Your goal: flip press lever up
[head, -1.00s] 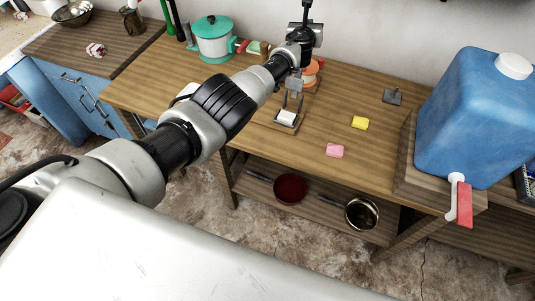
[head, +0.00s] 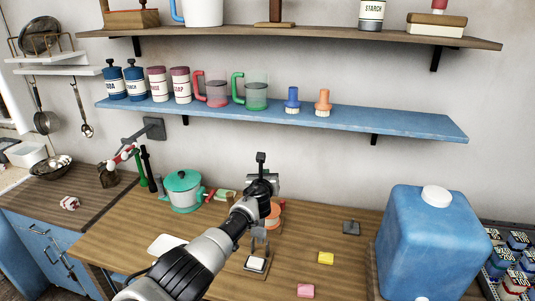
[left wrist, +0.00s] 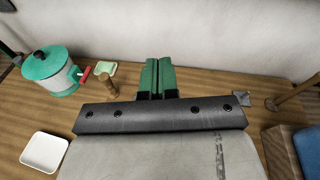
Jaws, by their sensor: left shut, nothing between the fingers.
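A small metal press-like device (head: 256,264) stands on the wooden table below my left forearm in the head view. It has a flat base with a pale block and upright bars. Its upper part is hidden by my arm, so I cannot make out its lever or the lever's position. An orange round thing (head: 274,215) sits behind my arm. My left gripper (head: 261,158) is above and behind the device, pointing at the wall. In the left wrist view its green-padded fingers (left wrist: 158,66) are shut together and empty. My right gripper is not in view.
A teal-lidded pot (head: 183,188) stands at the back left. A yellow block (head: 326,258), a pink block (head: 306,290) and a grey hook-like piece (head: 351,227) lie to the right. A blue container (head: 430,245) stands at far right. A blue shelf (head: 345,122) hangs above.

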